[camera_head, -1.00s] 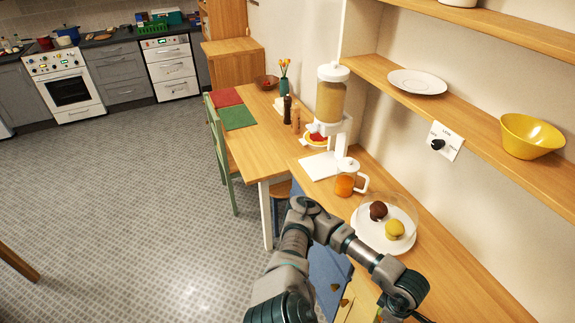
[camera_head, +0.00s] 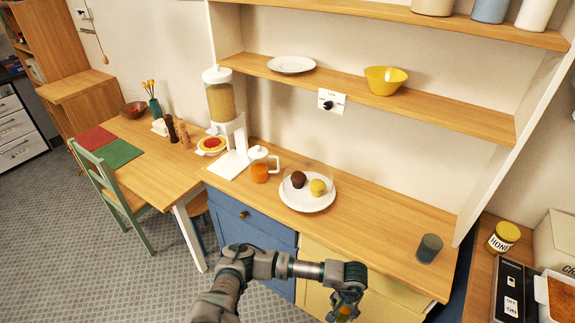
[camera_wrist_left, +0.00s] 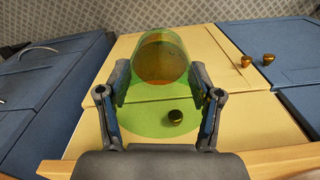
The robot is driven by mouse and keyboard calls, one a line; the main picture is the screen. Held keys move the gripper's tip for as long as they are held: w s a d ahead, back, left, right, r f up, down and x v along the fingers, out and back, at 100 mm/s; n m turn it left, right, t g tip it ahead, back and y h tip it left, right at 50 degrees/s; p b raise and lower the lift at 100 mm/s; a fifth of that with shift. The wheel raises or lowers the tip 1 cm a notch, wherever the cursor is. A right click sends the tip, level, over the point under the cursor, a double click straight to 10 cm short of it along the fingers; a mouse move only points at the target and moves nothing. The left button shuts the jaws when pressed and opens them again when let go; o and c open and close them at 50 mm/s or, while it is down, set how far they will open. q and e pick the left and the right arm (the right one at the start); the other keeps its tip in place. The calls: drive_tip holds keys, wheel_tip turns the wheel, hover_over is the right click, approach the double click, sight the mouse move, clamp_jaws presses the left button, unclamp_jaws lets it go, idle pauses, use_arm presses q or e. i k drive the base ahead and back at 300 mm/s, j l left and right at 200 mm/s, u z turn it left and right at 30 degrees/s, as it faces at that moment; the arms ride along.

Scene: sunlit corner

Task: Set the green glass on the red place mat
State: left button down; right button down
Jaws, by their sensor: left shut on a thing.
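The green glass (camera_wrist_left: 150,85) is see-through and sits between the fingers of my left gripper (camera_wrist_left: 153,100), which is shut on it. In the head view my left gripper (camera_head: 345,300) is in front of the counter's yellow drawers, and only a small part of the glass shows below it. The red place mat (camera_head: 92,140) lies at the far left on the wooden table, well away from the gripper. My right gripper is not in view.
A green mat (camera_head: 120,154) lies beside the red one, with a green chair (camera_head: 112,190) in front. Free floor lies left.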

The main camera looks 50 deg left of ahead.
sight(95, 138)
drive_tip(key=k+j, duration=0.2)
drive_tip(key=j, duration=0.75)
drive_tip(key=k+j, duration=0.2)
drive_tip(key=j, duration=0.8)
drive_tip(key=k+j, duration=0.25)
drive_tip(key=j, duration=0.7)
drive_tip(key=k+j, duration=0.2)
drive_tip(key=j, duration=0.8)
drive_tip(key=k+j, duration=0.2)
drive_tip(key=j, duration=0.75)
drive_tip(key=k+j, duration=0.2)
drive_tip(key=j, duration=0.8)
drive_tip(key=k+j, duration=0.2)
drive_tip(key=j, duration=0.75)
drive_tip(key=k+j, duration=0.25)
drive_tip(key=j, duration=0.75)
